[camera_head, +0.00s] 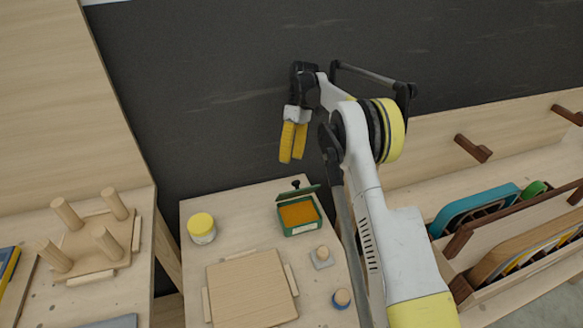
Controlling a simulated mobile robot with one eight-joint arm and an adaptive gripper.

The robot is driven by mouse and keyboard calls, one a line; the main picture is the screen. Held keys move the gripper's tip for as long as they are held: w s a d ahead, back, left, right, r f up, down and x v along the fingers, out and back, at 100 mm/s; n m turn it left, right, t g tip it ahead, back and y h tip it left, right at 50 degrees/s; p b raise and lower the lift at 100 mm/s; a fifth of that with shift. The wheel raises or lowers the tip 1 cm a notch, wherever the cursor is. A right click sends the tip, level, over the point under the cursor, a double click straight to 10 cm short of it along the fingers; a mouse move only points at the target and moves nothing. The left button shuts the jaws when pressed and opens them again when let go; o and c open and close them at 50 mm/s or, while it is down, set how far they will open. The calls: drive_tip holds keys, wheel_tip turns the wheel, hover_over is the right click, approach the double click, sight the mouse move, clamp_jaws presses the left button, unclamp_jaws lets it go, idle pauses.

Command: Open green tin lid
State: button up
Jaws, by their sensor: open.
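The green tin (301,230) stands on the wooden table, right of its middle, with an orange-brown surface showing inside. Its green lid (298,194) is raised at the back edge, tilted up, with a dark knob on it. My gripper (292,160) is above and behind the tin, its yellow fingers pointing down. The fingers are a little apart with nothing between them, and they do not touch the lid.
A jar with a yellow lid (201,228) stands left of the tin. A wooden board (252,290) lies in front, with small knobbed blocks (322,257) to its right. A pegged wooden piece (95,245) is at left. A rack with coloured panels (510,240) is at right.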

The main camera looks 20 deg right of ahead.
drive_tip(key=shift+r, duration=1.5)
drive_tip(key=s+a+r+m+t+h, duration=0.2)
drive_tip(key=s+r+m+t, duration=0.25)
drive_tip(key=s+r, duration=1)
drive_tip(key=s+f+m+t, duration=0.2)
drive_tip(key=s+t, duration=0.1)
drive_tip(key=s, duration=0.7)
drive_tip(key=s+f+m+t+h+b, duration=0.1)
drive_tip(key=s+f+m+t, duration=0.1)
drive_tip(key=s, duration=0.8)
drive_tip(key=shift+d+f+t, duration=0.2)
drive_tip(key=shift+f+t, duration=0.6)
drive_tip(key=shift+t, duration=0.25)
drive_tip(key=shift+w, duration=0.1)
